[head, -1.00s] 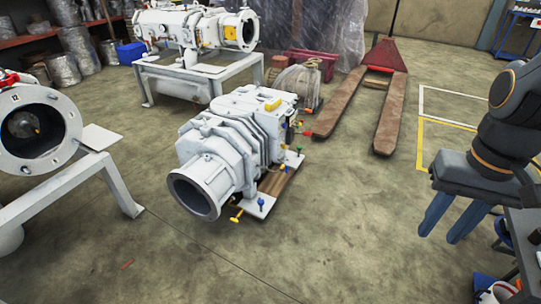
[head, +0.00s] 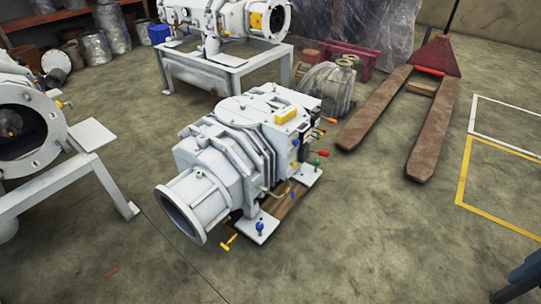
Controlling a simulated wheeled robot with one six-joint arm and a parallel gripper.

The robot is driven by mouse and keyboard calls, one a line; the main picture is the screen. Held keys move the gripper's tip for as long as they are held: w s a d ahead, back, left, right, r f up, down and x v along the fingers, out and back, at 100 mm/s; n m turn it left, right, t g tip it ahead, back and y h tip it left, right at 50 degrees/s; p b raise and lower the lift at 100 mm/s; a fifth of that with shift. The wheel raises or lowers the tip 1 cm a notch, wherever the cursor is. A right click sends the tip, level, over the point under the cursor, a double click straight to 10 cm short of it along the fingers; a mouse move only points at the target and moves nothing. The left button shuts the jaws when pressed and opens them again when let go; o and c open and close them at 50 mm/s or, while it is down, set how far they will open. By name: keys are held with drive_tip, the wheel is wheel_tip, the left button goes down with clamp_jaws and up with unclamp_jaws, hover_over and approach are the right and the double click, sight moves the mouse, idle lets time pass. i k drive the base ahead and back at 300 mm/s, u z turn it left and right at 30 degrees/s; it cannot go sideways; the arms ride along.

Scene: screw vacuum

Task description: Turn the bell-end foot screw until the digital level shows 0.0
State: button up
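The white vacuum pump (head: 215,165) stands on the floor at the middle of the head view, its open round bell end facing the lower left. A foot plate (head: 257,232) sticks out beside the bell end. A blue-headed screw (head: 259,228) stands upright on this plate, and a yellow T-shaped handle (head: 228,243) shows low beside the bell. I cannot tell for sure which is the foot screw. A yellow box (head: 285,116) lies on top of the pump. It may be the digital level; no reading is legible. My gripper is not in view.
Other white pump bodies on stands are at the left (head: 25,135) and back (head: 225,20). A red pallet truck (head: 437,125) stands at the right rear. Green, red and orange handles project from the pump's right side.

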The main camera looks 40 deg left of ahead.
sight(259, 227)
drive_tip(key=u, duration=0.25)
drive_tip(key=i, duration=0.7)
drive_tip(key=u, duration=1.2)
drive_tip(key=i, duration=0.55)
drive_tip(key=z, duration=1.75)
drive_tip(key=k, duration=1.05)
drive_tip(key=u, duration=1.85)
drive_tip(key=i, duration=0.5)
